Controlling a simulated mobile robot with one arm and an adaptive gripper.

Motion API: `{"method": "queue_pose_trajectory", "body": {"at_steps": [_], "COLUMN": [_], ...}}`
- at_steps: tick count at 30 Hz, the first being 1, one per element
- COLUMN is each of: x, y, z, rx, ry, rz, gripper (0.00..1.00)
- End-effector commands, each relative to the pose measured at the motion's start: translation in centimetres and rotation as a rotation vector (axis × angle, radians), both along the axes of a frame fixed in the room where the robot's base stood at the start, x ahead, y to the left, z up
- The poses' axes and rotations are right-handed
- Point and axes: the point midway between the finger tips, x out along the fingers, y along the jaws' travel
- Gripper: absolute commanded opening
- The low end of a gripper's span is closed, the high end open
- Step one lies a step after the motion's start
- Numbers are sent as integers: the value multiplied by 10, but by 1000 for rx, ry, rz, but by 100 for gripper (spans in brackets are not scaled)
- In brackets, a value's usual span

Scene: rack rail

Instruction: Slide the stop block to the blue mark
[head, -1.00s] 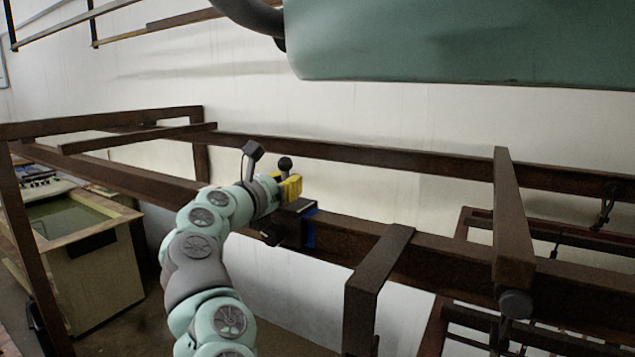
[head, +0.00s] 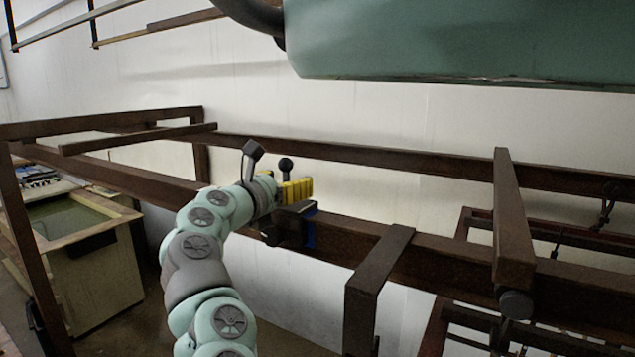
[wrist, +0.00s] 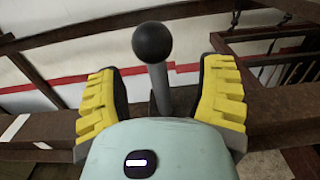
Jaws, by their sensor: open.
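The stop block (head: 285,229) is a dark block on the brown rail (head: 350,238). Its post with a black ball knob (head: 285,164) stands up from it. The blue mark (head: 311,236) shows on the rail at the block's right end, partly covered; exact alignment cannot be told. My gripper (head: 297,190) has yellow fingers and is at the post just above the block. In the wrist view, the black knob (wrist: 153,42) and grey post stand between the open fingers (wrist: 160,95), with gaps on both sides. The block's body is mostly hidden there by my gripper's body.
A dark bracket (head: 380,262) crosses the rail right of the block, and a thick upright bar (head: 510,220) stands further right. A second rail (head: 400,161) runs behind. In the wrist view, a white mark (wrist: 15,127) lies on the rail at left.

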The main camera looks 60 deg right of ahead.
Motion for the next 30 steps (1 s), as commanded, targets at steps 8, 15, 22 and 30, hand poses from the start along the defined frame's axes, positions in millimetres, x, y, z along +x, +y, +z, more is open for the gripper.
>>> {"method": "queue_pose_trajectory", "body": {"at_steps": [8, 15, 22, 30], "x": [0, -2, -4, -5], "y": [2, 16, 32, 49], "z": [0, 1, 0, 1], "rx": [-1, -2, -1, -2], "ry": [0, 1, 1, 0], "rz": [1, 1, 0, -1], "gripper": [69, 69, 69, 69]}}
